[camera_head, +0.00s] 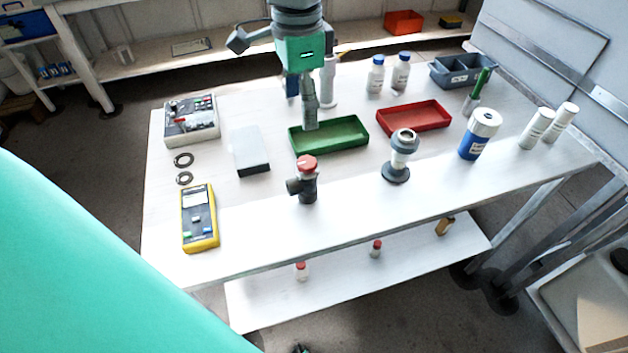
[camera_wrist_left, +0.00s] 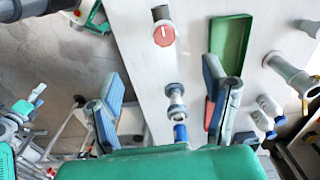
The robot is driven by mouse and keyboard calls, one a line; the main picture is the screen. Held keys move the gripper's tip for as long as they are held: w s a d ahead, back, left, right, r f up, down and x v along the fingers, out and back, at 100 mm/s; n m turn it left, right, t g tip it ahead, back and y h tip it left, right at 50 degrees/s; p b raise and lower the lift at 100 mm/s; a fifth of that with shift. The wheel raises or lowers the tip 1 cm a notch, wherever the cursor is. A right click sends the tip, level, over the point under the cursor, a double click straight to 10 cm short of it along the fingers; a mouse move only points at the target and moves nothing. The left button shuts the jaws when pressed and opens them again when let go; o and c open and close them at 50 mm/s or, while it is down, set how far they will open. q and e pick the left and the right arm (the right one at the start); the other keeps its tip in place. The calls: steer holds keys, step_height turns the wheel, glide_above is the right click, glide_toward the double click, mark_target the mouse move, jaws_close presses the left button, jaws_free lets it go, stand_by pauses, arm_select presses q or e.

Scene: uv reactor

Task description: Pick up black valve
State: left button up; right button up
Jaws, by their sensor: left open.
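The black valve (camera_head: 305,190) with a red round cap stands upright near the front middle of the white table (camera_head: 250,225). In the left wrist view its red cap (camera_wrist_left: 164,34) and black body show at the top, beyond the fingers. My left gripper (camera_wrist_left: 163,95) is open, with its two blue-grey fingers wide apart and nothing held. It is apart from the valve. In the head view my green left arm fills the lower left and its fingers are not clearly seen.
Near the valve are a yellow multimeter (camera_head: 199,218), a grey block (camera_head: 252,150), a green tray (camera_head: 350,133) and a grey-white fitting (camera_head: 399,158). A blue-white canister (camera_head: 480,134) stands farther right. A lower shelf (camera_head: 340,275) holds small bottles.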

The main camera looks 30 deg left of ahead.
arm_select(q)
steer(key=b, duration=0.4)
glide_above(305, 163)
step_height(305, 163, down, 5)
steer(key=shift+d+f, duration=0.1)
steer(key=shift+f, duration=0.1)
step_height(305, 163, down, 9)
steer(key=shift+f+b, duration=0.2)
steer(key=shift+b, duration=0.4)
steer(key=f, duration=0.4)
steer(key=shift+w+f, duration=0.15)
steer(key=shift+w, duration=0.05)
steer(key=shift+s, duration=0.1)
steer(key=shift+c, duration=0.8)
steer(key=c, duration=1.4)
